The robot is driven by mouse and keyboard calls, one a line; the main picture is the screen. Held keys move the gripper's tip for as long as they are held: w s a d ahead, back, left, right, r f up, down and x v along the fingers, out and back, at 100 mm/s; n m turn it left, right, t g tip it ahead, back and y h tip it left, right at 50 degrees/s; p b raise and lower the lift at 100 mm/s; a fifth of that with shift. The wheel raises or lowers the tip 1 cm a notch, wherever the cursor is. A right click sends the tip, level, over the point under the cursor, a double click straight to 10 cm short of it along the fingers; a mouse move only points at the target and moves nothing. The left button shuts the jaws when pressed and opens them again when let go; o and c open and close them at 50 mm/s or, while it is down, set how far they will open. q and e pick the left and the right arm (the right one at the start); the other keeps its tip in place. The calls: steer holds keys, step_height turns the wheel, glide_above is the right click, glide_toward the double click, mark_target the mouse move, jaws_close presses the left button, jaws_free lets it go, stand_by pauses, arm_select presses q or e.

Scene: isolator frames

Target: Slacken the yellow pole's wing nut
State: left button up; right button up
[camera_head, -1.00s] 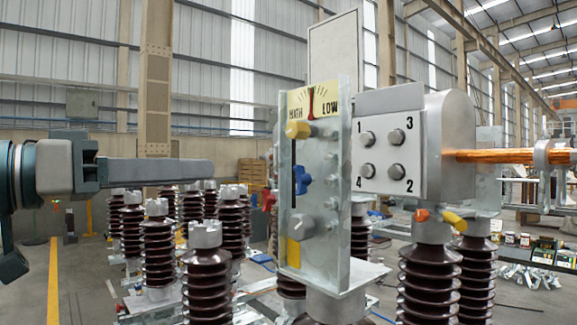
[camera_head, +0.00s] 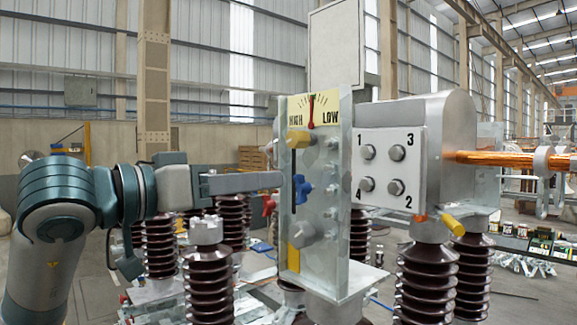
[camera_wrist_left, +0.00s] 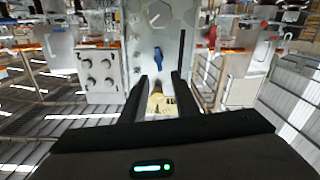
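A yellow knob-like nut (camera_head: 299,139) sits near the top of an upright metal plate (camera_head: 318,235), under a HIGH/LOW dial (camera_head: 314,108). A blue wing nut (camera_head: 302,187) sits below it, beside a dark vertical slot. My left gripper (camera_head: 282,181) points right, its tip at the plate's left edge, at about the blue nut's height in the picture. In the left wrist view, which looks upside down, its two fingers (camera_wrist_left: 159,76) are apart and nothing is held; the yellow nut (camera_wrist_left: 158,101) shows between them. Contact with the plate cannot be told. My right gripper is out of view.
A grey knob (camera_head: 301,234) is lower on the plate, and a red wing nut (camera_head: 269,206) is at its left. A block with several numbered bolts (camera_head: 392,170) stands to the right, with another yellow part (camera_head: 453,224) under it. Brown ribbed insulators (camera_head: 206,275) stand below my arm.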

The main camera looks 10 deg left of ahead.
mark_target(295, 178)
arm_select(q)
steer(key=p+x, duration=0.2)
steer(key=x, duration=0.3)
steer(key=shift+w+d+r, duration=0.1)
steer(key=shift+d, duration=0.05)
steer(key=shift+w+d, duration=0.35)
steer(key=shift+w, duration=0.2)
jaws_close()
